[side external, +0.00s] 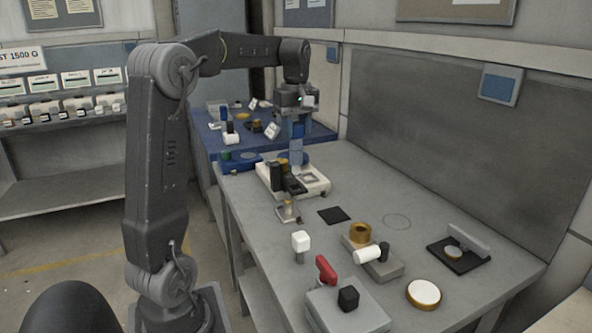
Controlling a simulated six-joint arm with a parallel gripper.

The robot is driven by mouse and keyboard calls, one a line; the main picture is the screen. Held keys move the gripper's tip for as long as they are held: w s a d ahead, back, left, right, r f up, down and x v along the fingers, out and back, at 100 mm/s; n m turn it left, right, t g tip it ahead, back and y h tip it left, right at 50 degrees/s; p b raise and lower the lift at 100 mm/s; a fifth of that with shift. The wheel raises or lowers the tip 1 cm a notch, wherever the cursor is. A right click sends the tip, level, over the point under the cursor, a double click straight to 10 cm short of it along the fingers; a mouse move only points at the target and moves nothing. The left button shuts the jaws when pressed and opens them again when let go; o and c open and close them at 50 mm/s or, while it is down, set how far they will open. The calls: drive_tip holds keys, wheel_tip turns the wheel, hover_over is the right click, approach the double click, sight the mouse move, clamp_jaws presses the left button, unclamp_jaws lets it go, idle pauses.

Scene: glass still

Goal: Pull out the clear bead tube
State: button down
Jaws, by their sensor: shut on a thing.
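My gripper (298,118) points down above the white base unit (316,186) on the grey bench. It is shut on the upper part of an upright clear bead tube (296,148), which looks pale and bluish. The tube stands over the white unit, in line with it. I cannot tell from this view whether its lower end is still seated in the unit or clear of it. Dark cylindrical parts (278,174) stand on the unit, left of and in front of the tube.
A blue-topped table (215,143) with several small parts lies behind. Nearer on the bench are a white-topped post (300,240), a brass ring (360,232) on a grey block, a red-handled box (345,310) and a round white disc (424,292). The bench's right rear is mostly clear.

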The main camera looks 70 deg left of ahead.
drive_tip(key=shift+r, duration=0.6)
idle(0.7)
